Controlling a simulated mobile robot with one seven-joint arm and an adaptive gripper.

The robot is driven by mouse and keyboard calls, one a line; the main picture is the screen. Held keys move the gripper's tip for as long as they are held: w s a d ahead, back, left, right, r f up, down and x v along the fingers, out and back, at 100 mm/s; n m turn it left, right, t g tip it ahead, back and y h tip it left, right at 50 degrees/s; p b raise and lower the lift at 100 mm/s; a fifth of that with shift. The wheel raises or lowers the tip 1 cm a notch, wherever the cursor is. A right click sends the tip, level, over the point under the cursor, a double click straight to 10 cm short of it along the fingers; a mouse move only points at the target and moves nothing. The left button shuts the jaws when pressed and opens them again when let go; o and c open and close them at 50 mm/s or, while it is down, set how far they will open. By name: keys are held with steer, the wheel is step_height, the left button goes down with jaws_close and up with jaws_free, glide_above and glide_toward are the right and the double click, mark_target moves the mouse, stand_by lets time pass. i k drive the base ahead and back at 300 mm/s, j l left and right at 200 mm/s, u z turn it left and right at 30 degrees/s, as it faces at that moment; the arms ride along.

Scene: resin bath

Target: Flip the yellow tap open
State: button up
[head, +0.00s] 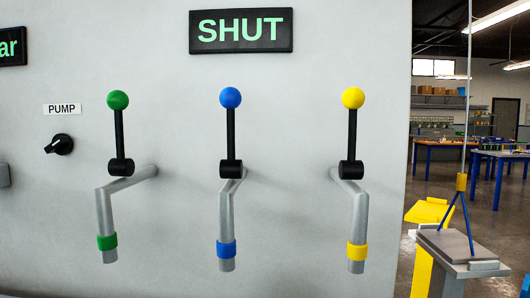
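The yellow tap (353,130) is the rightmost of three taps on the grey panel in the head view. Its black lever stands upright with a yellow ball (353,98) on top. Below it a grey spout (359,212) bends down and carries a yellow band (357,252) near its end. The green tap (119,135) is on the left and the blue tap (231,135) in the middle; both levers also point straight up. A sign (241,31) above reads SHUT. My gripper does not show in this view.
A black knob (60,145) under a PUMP label (62,109) is at the left. The panel ends just right of the yellow tap. Beyond it a yellow and grey stand (462,246) with blue struts is near, and blue-legged tables (440,143) are farther back.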

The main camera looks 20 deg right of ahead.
mark_target(353, 98)
steer(key=k+l, duration=0.15)
steer(key=l, duration=0.25)
steer(key=k+l, duration=0.15)
steer(key=l, duration=0.2)
steer(key=k+l, duration=0.15)
steer(key=l, duration=0.25)
steer(key=k+l, duration=0.15)
steer(key=l, duration=0.25)
steer(key=k+l, duration=0.15)
steer(key=l, duration=0.2)
steer(key=k+l, duration=0.15)
steer(key=l, duration=0.25)
steer(key=k+l, duration=0.15)
steer(key=l, duration=0.25)
